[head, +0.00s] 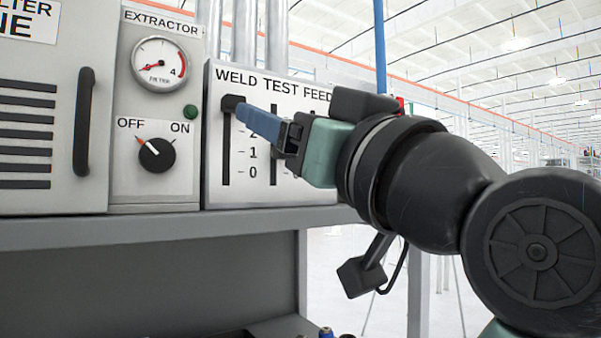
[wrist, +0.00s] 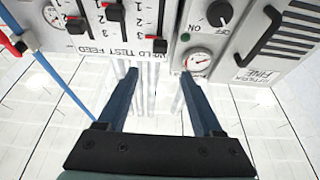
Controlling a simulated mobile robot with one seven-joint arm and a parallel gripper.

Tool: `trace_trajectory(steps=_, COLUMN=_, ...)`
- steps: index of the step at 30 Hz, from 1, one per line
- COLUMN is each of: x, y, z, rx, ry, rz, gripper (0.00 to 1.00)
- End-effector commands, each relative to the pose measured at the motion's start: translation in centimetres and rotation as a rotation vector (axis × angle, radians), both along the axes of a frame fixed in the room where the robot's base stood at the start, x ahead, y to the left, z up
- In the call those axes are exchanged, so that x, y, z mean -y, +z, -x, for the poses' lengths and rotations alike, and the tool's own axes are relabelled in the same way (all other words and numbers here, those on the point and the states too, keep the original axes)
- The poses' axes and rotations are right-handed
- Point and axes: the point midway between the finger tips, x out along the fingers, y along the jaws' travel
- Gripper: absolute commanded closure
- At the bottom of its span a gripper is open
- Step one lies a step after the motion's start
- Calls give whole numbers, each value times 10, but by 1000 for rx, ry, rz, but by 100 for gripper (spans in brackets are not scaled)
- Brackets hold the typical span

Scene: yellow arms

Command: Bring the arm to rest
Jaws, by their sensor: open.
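My gripper (head: 240,112) is open, with nothing visible between its blue fingers. In the head view it reaches left from my arm, its fingertips overlapping the upper part of the white WELD TEST FEED panel (head: 214,182). They appear beside the dark knob (head: 232,102) at the top of the left slider; I cannot tell whether they touch it. In the wrist view the two fingers of the gripper (wrist: 158,74) stand well apart, and the panel (wrist: 138,28) shows beyond them with slider knobs. My gripper hides part of the other sliders in the head view.
Left of the panel is the extractor unit with a gauge (head: 160,63), an OFF/ON knob (head: 157,154) and a green button (head: 191,111). A dark handle (head: 84,121) projects farther left. A grey shelf (head: 150,229) runs below. Open hall lies right.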

Motion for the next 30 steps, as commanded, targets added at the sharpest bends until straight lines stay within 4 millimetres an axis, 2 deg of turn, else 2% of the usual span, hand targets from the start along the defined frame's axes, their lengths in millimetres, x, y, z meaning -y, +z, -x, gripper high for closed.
trace_trajectory(steps=5, x=0, y=-2, z=0, rx=1, ry=-6, rz=-2, gripper=32)
trace_trajectory(steps=8, x=3, y=-19, z=-4, rx=15, ry=-68, rz=-24, gripper=32)
trace_trajectory(steps=11, x=9, y=-44, z=-5, rx=55, ry=-183, rz=-59, gripper=32)
trace_trajectory(steps=14, x=16, y=-69, z=8, rx=127, ry=-318, rz=-93, gripper=32)
trace_trajectory(steps=19, x=24, y=-96, z=51, rx=273, ry=-502, rz=-122, gripper=32)
trace_trajectory(steps=24, x=27, y=-106, z=87, rx=377, ry=-600, rz=-129, gripper=32)
trace_trajectory(steps=30, x=28, y=-107, z=98, rx=407, ry=-628, rz=-129, gripper=32)
